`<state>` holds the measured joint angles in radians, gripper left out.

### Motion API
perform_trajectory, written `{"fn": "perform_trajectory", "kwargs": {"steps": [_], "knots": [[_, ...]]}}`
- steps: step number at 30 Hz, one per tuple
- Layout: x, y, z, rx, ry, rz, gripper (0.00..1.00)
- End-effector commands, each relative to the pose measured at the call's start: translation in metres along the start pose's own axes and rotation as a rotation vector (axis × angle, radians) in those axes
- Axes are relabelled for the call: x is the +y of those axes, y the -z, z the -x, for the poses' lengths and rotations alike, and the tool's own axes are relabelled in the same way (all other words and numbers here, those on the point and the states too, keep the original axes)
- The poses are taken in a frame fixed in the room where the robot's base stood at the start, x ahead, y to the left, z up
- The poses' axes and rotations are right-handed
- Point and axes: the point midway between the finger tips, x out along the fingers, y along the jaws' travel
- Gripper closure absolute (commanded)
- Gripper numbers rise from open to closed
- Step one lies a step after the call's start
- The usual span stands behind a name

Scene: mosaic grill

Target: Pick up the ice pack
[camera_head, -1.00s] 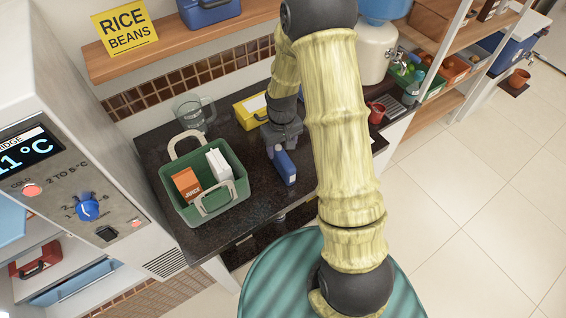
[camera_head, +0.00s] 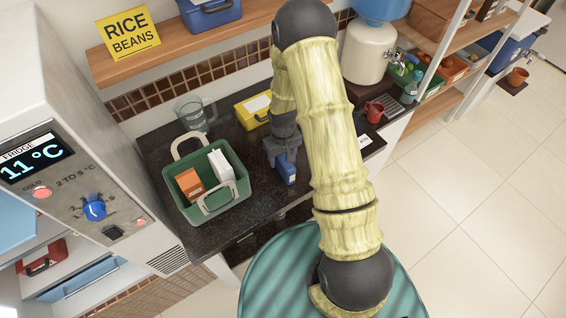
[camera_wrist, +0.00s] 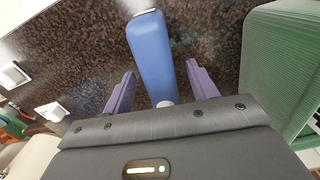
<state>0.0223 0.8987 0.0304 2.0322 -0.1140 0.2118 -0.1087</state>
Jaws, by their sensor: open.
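The ice pack, a blue block with a pale cap, stands on the dark speckled counter to the right of the green basket. It shows in the head view (camera_head: 287,172) and from above in the wrist view (camera_wrist: 150,48). My gripper (camera_head: 281,153) is right at it. In the wrist view my gripper (camera_wrist: 161,72) is open, with one purple finger on each side of the pack's near end. I cannot tell whether either finger touches it. My gripper hides part of the pack in the head view.
The green basket (camera_head: 237,165) with an orange juice carton (camera_head: 189,184) and a white carton (camera_head: 221,165) stands close on the left. A yellow box (camera_head: 249,112) and a glass jug (camera_head: 194,113) are behind. A red mug (camera_head: 374,112) stands at the right.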

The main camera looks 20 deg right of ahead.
Motion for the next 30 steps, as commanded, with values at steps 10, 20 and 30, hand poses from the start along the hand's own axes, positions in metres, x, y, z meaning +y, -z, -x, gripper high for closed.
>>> {"fn": "perform_trajectory", "kwargs": {"steps": [10, 20, 30], "knots": [[0.000, 0.000, 0.000, 0.000, 0.000, -0.001, 0.75], [0.000, 0.000, 0.001, 0.001, 0.000, -0.001, 1.00], [0.001, 0.001, 0.018, 0.004, -0.001, -0.002, 1.00]]}}
